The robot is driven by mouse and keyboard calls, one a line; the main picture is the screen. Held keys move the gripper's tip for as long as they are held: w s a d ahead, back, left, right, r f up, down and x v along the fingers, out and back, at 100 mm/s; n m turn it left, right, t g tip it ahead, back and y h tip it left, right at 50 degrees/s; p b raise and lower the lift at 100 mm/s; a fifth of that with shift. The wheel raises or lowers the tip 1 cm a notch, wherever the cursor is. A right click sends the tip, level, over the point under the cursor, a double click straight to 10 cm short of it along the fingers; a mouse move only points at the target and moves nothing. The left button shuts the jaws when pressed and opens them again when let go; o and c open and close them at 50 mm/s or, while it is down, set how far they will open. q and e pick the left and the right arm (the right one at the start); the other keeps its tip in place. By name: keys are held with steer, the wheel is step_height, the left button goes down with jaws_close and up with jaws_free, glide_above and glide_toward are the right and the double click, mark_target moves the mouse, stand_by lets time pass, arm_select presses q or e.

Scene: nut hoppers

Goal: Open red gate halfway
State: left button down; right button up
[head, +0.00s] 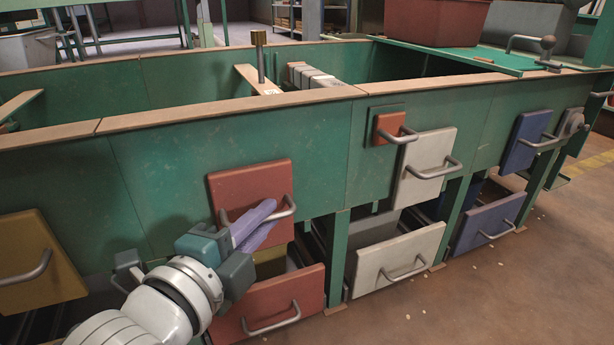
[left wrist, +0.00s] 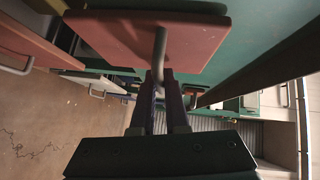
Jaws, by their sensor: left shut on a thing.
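The red gate (head: 240,185) is an upright red plate on the front of the green hopper wall (head: 160,165). It also shows in the left wrist view (left wrist: 120,35). Its lower part reaches below the wall's bottom edge, above a red-fronted bin. The grey bar handle (head: 291,200) crosses its lower front. My left gripper (head: 262,217) is shut on that handle, its purple fingers across the bar. In the left wrist view the handle (left wrist: 159,48) runs down between the fingertips (left wrist: 160,78). My right gripper is in neither view.
A red bin front (head: 270,308) with its own handle sits below the gate. A yellow gate (head: 35,255) is at left; white (head: 425,165) and blue (head: 526,140) gates are at right. A small red plate (head: 388,126) sits by the white gate. The floor (head: 480,300) at right is mostly open.

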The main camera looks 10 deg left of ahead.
arm_select(q)
steer(key=shift+s, duration=0.1)
steer(key=shift+s+d+r+p, duration=0.3)
steer(key=shift+s+d+p, duration=0.45)
steer(key=shift+s+p, duration=0.25)
steer(key=s, duration=0.1)
steer(key=s+d, duration=0.2)
steer(key=shift+f+p, duration=0.25)
steer(key=shift+p, duration=0.1)
steer(key=shift+w, duration=0.15)
steer(key=c, duration=0.9)
jaws_free()
steer(key=shift+a, duration=0.1)
steer(key=p+v, duration=0.5)
steer(key=v, duration=0.5)
